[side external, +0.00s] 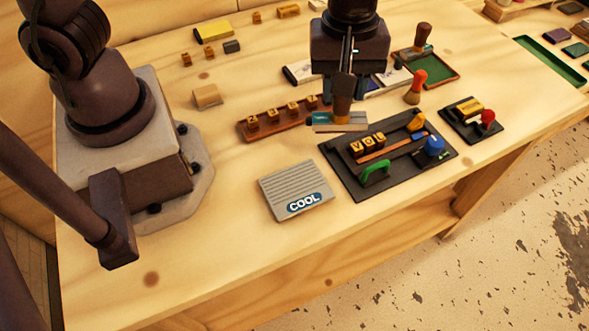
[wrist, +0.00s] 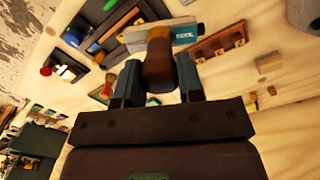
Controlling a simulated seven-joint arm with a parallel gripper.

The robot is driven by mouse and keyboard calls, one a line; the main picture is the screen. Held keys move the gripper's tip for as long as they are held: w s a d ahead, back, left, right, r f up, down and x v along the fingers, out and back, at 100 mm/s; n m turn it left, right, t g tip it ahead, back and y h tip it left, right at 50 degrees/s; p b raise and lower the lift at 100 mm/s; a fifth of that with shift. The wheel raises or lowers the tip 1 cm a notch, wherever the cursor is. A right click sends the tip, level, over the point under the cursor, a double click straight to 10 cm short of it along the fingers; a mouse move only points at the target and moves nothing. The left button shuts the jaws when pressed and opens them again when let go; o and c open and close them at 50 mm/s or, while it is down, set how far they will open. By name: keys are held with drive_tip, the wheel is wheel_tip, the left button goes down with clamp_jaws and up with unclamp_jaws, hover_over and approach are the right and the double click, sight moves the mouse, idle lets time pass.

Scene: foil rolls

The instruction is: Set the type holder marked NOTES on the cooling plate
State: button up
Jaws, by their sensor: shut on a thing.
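My gripper (side external: 344,90) is shut on the brown handle of a type holder (side external: 352,126), with the fingers on either side of the handle in the wrist view (wrist: 159,72). The holder has a pale metal base with a teal label; its lettering is too small to read surely. The holder hangs roughly upright between the wooden type rack and the dark tray; its height over the table is hard to tell. The cooling plate (side external: 285,190), a grey ribbed block marked COOL, lies to the lower left of the holder, with nothing on it.
A dark tray (side external: 350,188) with letter blocks, a green handle and a blue knob lies right of the plate. A wooden type rack (side external: 262,129) stands behind. Another brown-handled tool (side external: 422,36) is by a green tray (side external: 437,70). The table left of the plate is clear.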

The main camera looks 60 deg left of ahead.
drive_tip(key=s+d+f+m, duration=0.1)
drive_tip(key=s+d+m, duration=0.15)
drive_tip(key=s, duration=0.45)
drive_tip(key=shift+m, duration=0.75)
drive_tip(key=shift+s+a+f, duration=0.15)
drive_tip(key=shift+f, duration=1.3)
drive_tip(key=shift+s+a+f, duration=0.15)
drive_tip(key=shift+a+f, duration=0.05)
drive_tip(key=shift+f, duration=1.3)
drive_tip(key=shift+s+a+f, duration=0.15)
drive_tip(key=shift+f, duration=1.3)
drive_tip(key=o, duration=0.8)
drive_tip(key=shift+f, duration=0.15)
drive_tip(key=shift+c, duration=0.2)
